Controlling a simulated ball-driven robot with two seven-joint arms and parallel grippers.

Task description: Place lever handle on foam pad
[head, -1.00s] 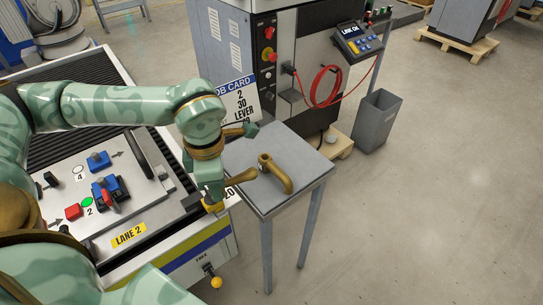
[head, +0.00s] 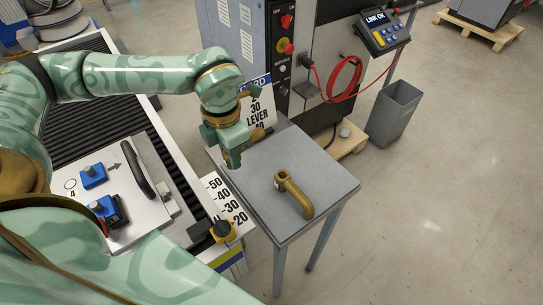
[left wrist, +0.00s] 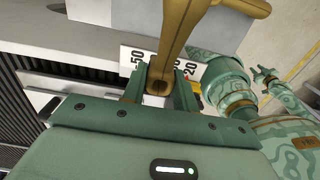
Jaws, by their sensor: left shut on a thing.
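My left gripper (head: 232,157) is over the left edge of the small grey stand and shut on a bronze lever handle (head: 256,137). In the left wrist view the held lever (left wrist: 183,40) has its socket end between the two fingers, and its bar runs up out of frame. A second bronze lever (head: 293,193) lies on the stand's grey top (head: 330,185), right of the gripper. I cannot tell whether that grey top is the foam pad. My right gripper (left wrist: 264,79) shows small at the right of the left wrist view; its jaw opening is unclear.
A job card (head: 260,108) stands behind the gripper. A number scale (head: 226,203) and a yellow-and-black knob (head: 222,231) are at the tray's near right corner. The lane plate with blue blocks (head: 94,176) is at left. A grey bin (head: 394,113) stands on open floor.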

